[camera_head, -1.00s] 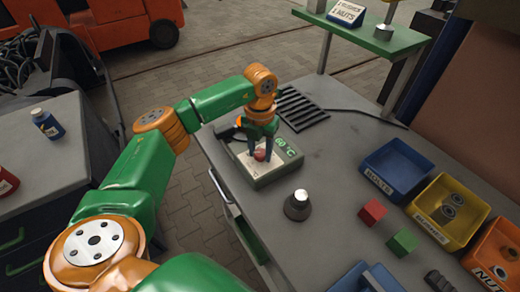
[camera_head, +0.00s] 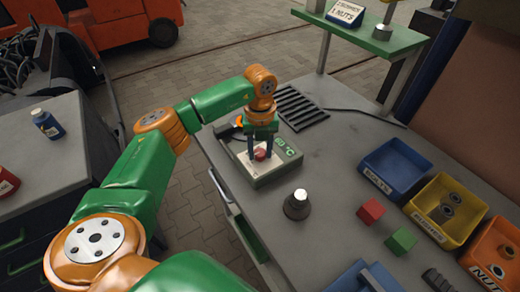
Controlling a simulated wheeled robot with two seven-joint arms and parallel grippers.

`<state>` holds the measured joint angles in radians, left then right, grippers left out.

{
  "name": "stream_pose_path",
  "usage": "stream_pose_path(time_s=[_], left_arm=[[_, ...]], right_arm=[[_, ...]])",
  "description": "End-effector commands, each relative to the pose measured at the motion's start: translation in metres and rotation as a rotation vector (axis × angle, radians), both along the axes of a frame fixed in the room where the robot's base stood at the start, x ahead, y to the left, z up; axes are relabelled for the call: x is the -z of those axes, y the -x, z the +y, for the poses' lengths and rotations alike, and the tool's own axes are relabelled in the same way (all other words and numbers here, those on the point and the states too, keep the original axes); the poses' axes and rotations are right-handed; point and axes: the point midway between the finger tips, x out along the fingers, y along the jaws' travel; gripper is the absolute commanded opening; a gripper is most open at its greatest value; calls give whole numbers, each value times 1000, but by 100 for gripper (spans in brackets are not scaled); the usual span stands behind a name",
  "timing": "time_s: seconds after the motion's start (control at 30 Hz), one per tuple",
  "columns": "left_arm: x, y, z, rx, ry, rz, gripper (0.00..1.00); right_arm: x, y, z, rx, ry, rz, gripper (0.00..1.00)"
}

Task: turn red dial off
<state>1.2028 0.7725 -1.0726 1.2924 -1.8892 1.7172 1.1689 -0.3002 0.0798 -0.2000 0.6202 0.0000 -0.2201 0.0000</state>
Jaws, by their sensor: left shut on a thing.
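The red dial (camera_head: 260,154) sits on the light top plate of a grey box-shaped device (camera_head: 272,176) on the workbench. The device has a green lit display (camera_head: 287,150) with a temperature reading in °C, its digits too small to read surely. My left gripper (camera_head: 261,154) points down from above, its two dark fingers on either side of the dial and shut on it. The fingers hide part of the dial, and its pointer cannot be made out. My right gripper is not in view.
A dark conical object with a bright top (camera_head: 297,205) stands in front of the device. A red cube (camera_head: 370,211) and green cube (camera_head: 401,241) lie to the right, near blue (camera_head: 378,181), yellow (camera_head: 427,227) and orange bins (camera_head: 476,262). A black slotted grille (camera_head: 299,108) lies behind.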

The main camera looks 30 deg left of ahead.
Motion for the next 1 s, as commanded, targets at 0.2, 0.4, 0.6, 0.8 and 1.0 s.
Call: stream_pose_path(time_s=[0.2,0.4,0.6,0.8,1.0], left_arm=[[0,0,0,-8,0,0,0],[0,0,0,-7,0,0,0],[0,0,0,-7,0,0,74],[0,0,0,-6,1,-1,74],[-32,-2,0,-6,0,-7,74]], right_arm=[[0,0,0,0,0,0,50],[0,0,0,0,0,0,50],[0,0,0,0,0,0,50],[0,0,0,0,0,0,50],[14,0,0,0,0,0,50]])
